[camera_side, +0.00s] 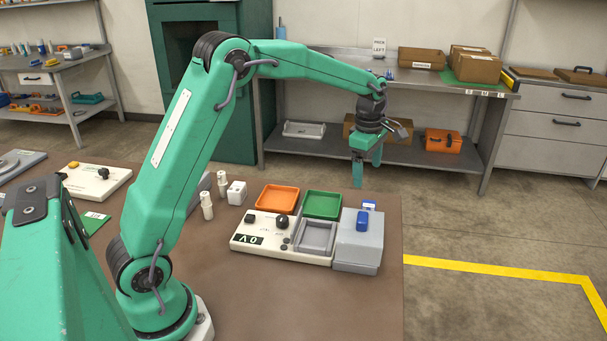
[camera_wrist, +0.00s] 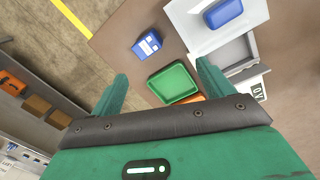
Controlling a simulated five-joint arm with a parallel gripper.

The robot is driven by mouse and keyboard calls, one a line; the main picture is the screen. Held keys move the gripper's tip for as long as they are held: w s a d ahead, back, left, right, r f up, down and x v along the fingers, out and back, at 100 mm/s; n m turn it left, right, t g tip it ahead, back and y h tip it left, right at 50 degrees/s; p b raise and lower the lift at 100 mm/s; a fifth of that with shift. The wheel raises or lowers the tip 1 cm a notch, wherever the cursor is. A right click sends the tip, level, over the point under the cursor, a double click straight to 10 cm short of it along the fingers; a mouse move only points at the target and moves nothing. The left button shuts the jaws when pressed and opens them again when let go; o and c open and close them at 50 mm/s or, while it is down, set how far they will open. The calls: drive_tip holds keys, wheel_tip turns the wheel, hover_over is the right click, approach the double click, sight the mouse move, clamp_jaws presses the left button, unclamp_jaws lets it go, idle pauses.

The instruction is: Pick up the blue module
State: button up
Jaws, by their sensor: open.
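The blue module (camera_side: 363,220) lies on top of a grey box (camera_side: 357,252) at the right end of the console in the side view. In the wrist view the blue module (camera_wrist: 222,12) is at the top, on the pale box (camera_wrist: 190,22). My gripper (camera_side: 366,170) is above and behind the module in the side view, over the table's far right part, apart from everything. In the wrist view my gripper (camera_wrist: 162,74) has its fingers spread, with nothing between them but the view down to the table.
A smaller blue-and-white block (camera_side: 368,206) sits behind the grey box; it also shows in the wrist view (camera_wrist: 147,44). A green tray (camera_side: 322,205), an orange tray (camera_side: 277,198) and a white console (camera_side: 262,231) stand to the left. The brown table (camera_side: 388,285) is bare in front.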

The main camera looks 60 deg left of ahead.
sight(369, 206)
drive_tip(key=w+f+n, duration=0.1)
drive_tip(key=f, duration=0.1)
drive_tip(key=w+a+f+n, duration=0.1)
drive_tip(key=w+f+n, duration=0.1)
drive_tip(key=f, duration=0.1)
drive_tip(key=w+f+n+g, duration=0.1)
drive_tip(key=f, duration=0.1)
drive_tip(key=shift+w+a+f+n, duration=0.2)
drive_tip(key=shift+a+n, duration=0.1)
drive_tip(key=shift+a, duration=0.1)
drive_tip(key=shift+s+f, duration=0.2)
drive_tip(key=shift+f, duration=3.75)
drive_tip(key=c, duration=1.1)
